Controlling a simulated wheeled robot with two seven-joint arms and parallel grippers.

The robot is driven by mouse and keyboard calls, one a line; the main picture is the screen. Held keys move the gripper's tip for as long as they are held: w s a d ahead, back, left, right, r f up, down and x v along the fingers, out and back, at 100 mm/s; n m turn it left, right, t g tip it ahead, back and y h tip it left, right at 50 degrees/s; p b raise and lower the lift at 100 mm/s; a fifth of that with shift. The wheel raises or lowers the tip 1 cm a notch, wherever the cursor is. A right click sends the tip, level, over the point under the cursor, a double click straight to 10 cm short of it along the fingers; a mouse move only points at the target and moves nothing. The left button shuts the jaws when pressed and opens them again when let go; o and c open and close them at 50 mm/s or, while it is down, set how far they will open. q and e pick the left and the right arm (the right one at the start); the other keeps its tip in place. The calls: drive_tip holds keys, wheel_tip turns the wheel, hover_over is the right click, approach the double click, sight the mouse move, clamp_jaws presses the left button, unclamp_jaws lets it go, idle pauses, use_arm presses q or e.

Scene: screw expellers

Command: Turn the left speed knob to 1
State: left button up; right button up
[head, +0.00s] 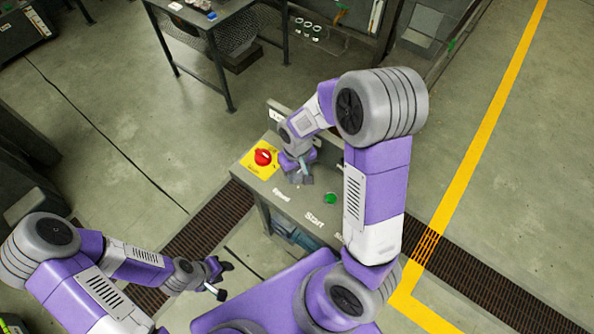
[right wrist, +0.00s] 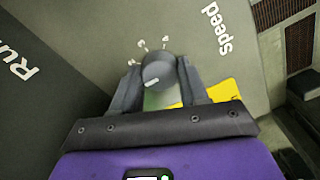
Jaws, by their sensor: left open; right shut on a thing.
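The speed knob (right wrist: 157,72) is a round grey knob with a pale pointer line, on a grey panel marked "Speed" in the right wrist view. Several small scale marks sit around its upper side; I cannot read them clearly. My right gripper (right wrist: 158,84) is shut on the knob, with one finger at each side. In the head view my right gripper (head: 299,176) is over the control panel (head: 262,184) and hides the knob. My left gripper (head: 222,278) is open and empty, low on the left, away from the panel.
A red knob on a yellow plate (head: 262,157) is left of my right gripper. A green button (head: 330,198) by the word "Start" is to its right. A dark table (head: 205,22) stands at the back. Open floor lies left of the panel.

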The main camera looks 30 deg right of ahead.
sight(297, 174)
drive_tip(key=shift+n, duration=0.3)
drive_tip(key=o, duration=1.1)
drive_tip(key=shift+c, duration=0.2)
drive_tip(key=shift+r, duration=0.1)
wheel_tip(297, 174, up, 8)
drive_tip(key=shift+f+p, duration=0.25)
drive_tip(key=shift+p, duration=0.25)
